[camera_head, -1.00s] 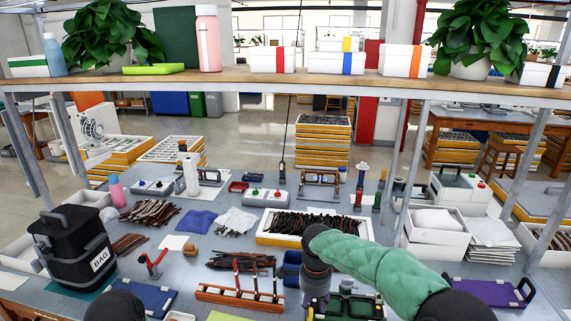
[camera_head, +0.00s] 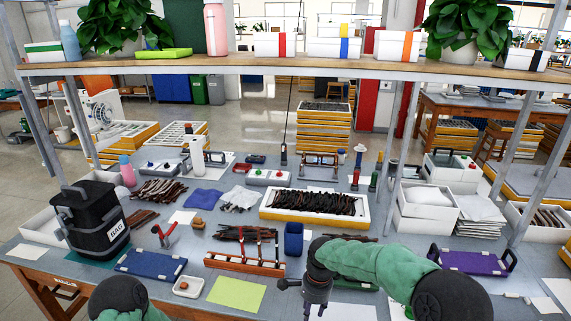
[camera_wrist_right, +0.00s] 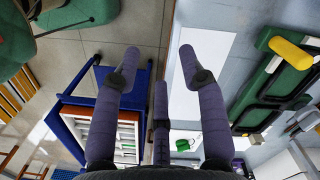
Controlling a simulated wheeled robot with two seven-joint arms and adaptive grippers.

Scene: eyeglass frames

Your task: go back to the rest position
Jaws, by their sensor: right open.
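My right arm, in a green sleeve (camera_head: 375,265), reaches in from the lower right in the head view. Its gripper (camera_head: 316,312) points down near the front of the workbench (camera_head: 60,262), and its tips are cut off or hard to make out there. In the right wrist view the purple-grey fingers of the right gripper (camera_wrist_right: 160,62) are spread apart with nothing between them. My left arm (camera_head: 118,298) shows only as a dark joint and some green sleeve at the bottom left. The left gripper is out of view.
The bench holds a black bag (camera_head: 92,215), a blue tray (camera_head: 150,263), a yellow-green sheet (camera_head: 237,293), an orange rack (camera_head: 245,262) and a purple tray (camera_head: 472,262). A shelf (camera_head: 285,66) crosses above. Below the right gripper, a green-black tray (camera_wrist_right: 275,85) lies to one side.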

